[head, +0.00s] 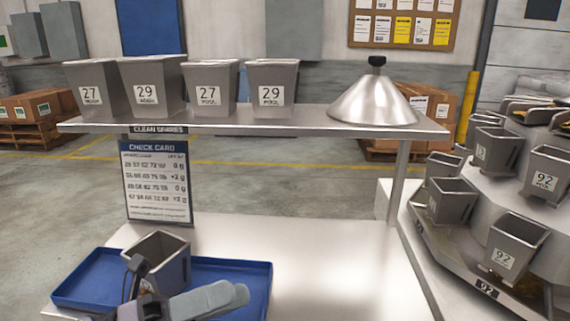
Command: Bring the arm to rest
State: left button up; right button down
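My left gripper (138,285) is at the bottom left, at the near side of a grey metal bucket (168,262). Dark gripper parts overlap the bucket's near left side. I cannot tell whether the fingers touch the bucket or how far apart they are. The bucket stands upright and open-topped over the blue tray (242,275); its lower part is partly hidden by my arm. My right gripper is not in view.
A steel shelf (290,118) carries several numbered buckets (271,82) and a steel cone (374,100). A check card (157,182) hangs below it. The bench top (330,262) is clear right of the tray. A weigher with several buckets (515,243) stands right.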

pick_arm(q)
jog(key=w+a+f+n+t+y, duration=0.35)
jog(key=f+n+t+y, duration=0.3)
jog(key=n, duration=0.65)
jog(key=w+a+f+n+t+y, duration=0.2)
jog(key=a+f+n+t+y, duration=0.35)
jog(key=n, duration=0.75)
jog(key=s+a+f+n+g+y, duration=0.1)
jog(key=s+f+n+y, duration=0.1)
jog(key=s+f+n, duration=0.2)
jog(key=s+a+f+n+g+y+p, duration=0.1)
jog(key=s+f+n+g+y, duration=0.1)
jog(key=f, duration=0.9)
jog(key=s+a+f+n+g+y, duration=0.1)
jog(key=s+f+n+g+y, duration=0.1)
jog(key=s+f+n+y, duration=0.2)
jog(key=s+f+n, duration=0.2)
jog(key=s+f, duration=0.1)
jog(key=f, duration=0.1)
jog(key=shift+s+a+n, duration=0.2)
jog(key=shift+n, duration=0.2)
